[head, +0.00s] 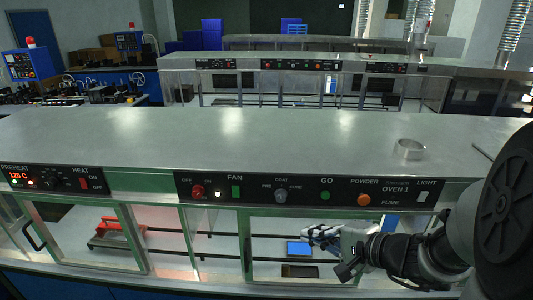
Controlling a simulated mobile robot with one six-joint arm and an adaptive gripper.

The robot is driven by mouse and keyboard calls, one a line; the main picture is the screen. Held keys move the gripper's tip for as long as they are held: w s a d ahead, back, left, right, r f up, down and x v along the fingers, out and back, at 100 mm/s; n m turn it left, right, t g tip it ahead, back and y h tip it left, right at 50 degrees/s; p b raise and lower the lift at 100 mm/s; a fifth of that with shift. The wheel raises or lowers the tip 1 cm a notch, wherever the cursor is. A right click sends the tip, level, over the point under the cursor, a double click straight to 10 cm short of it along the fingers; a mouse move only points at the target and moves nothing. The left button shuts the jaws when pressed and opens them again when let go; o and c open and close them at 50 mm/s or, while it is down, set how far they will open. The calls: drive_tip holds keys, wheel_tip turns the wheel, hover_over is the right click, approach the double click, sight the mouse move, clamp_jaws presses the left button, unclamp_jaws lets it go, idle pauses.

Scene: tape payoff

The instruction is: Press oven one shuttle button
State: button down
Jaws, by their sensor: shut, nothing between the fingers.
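The oven 1 control panel (300,188) runs along the front edge of the near steel counter. It has a green GO button (325,196), a dark PRE/COAT/CURE knob (281,197) and an orange POWDER/FLAME button (363,200). No label that I can read says shuttle. My gripper (304,232) is shut and empty, pointing left, in the picture just below the GO button and over the glazed front. I cannot tell its distance from the panel, but it covers no button. A red carriage (112,229) shows behind the glass at left.
A red knob (197,192), a green FAN switch (236,191) and a LIGHT switch (421,197) share the panel. A preheat panel (55,179) reads about 120 C. Blue and dark flat items lie below my gripper.

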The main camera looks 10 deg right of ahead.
sight(325, 195)
drive_tip(key=w+d+m+h+p, duration=0.1)
drive_tip(key=w+d+m+p, duration=0.1)
drive_tip(key=w+d, duration=0.4)
drive_tip(key=shift+w+d+r+t, duration=0.15)
drive_tip(key=shift+w+d+t, duration=0.2)
drive_tip(key=shift+w, duration=0.8)
drive_tip(key=shift+w, duration=0.1)
idle(1.1)
drive_tip(key=shift+w+b, duration=0.3)
drive_tip(key=shift+b, duration=0.1)
